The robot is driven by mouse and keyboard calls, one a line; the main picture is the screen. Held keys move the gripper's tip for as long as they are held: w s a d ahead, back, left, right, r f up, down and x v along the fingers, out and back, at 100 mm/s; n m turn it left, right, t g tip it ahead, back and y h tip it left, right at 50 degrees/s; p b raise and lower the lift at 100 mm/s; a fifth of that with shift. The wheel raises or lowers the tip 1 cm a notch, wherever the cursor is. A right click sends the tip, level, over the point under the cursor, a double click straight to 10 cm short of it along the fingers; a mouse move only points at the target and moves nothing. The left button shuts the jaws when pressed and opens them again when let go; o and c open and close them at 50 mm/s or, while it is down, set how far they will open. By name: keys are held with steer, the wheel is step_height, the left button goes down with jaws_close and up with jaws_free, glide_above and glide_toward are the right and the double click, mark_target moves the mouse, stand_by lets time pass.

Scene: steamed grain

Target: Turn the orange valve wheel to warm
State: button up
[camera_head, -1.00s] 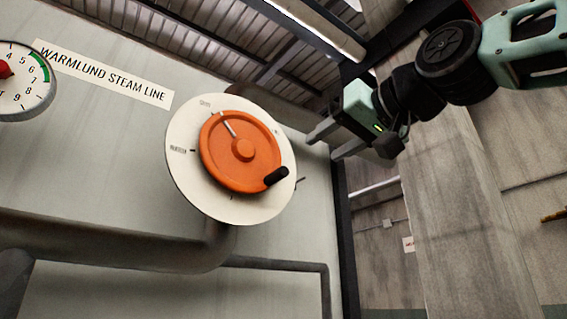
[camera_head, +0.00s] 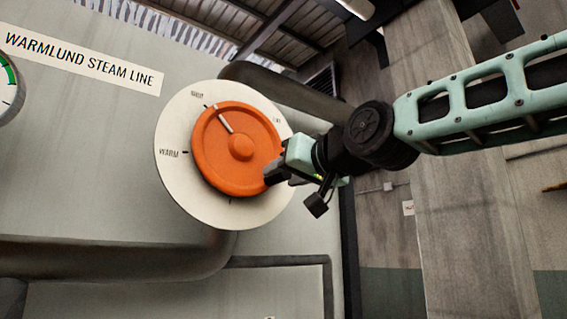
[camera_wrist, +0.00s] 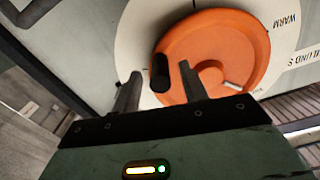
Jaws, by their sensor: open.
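The orange valve wheel (camera_head: 207,158) sits on a round white dial plate (camera_head: 180,190) on the grey wall. Its white pointer line slants to the upper left, toward a mark whose label is hard to read. The WARM label (camera_head: 168,153) is at the dial's left side. My gripper (camera_head: 272,172) is at the wheel's lower right rim, covering the handle there. In the wrist view, the black handle knob (camera_wrist: 160,73) stands between the two open fingers of my gripper (camera_wrist: 158,70), with gaps visible at the fingers. Contact is not clear.
A thick grey pipe (camera_head: 110,258) runs below the dial, and a thinner pipe (camera_head: 290,261) turns down at the right. A gauge (camera_head: 8,90) is cut off at the left edge. A concrete pillar (camera_head: 450,215) stands behind my arm.

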steer(key=shift+w+a, duration=0.3)
steer(key=shift+w, duration=0.1)
jaws_close()
